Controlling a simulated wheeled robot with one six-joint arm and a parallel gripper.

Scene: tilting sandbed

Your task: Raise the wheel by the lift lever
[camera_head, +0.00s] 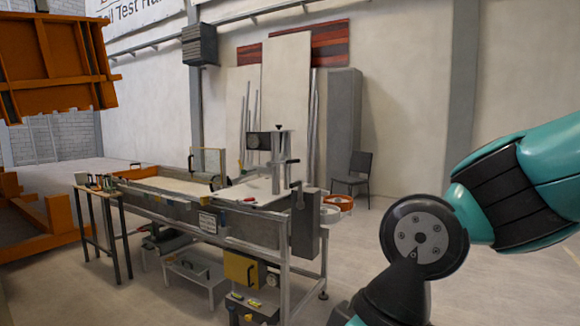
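The sandbed (150,184) is a long metal trough with pale sand, on a grey frame left of the middle. A dark round part, possibly the wheel (217,182), sits at the right end of the sand; it is small and partly hidden. An upright metal post unit (277,160) stands on the white top to its right. A thin bar with a dark end (292,161) sticks out from this post; a black-handled crank (298,188) is at the near right end. I cannot tell which is the lift lever. My gripper is out of view; only my teal and black arm shows at right.
A small table (100,191) with tools stands at the bench's left end. An orange structure (60,60) hangs at upper left. A yellow-fronted box (241,269) sits under the bench. A dark chair (354,178) stands behind. Floor between bench and my arm looks clear.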

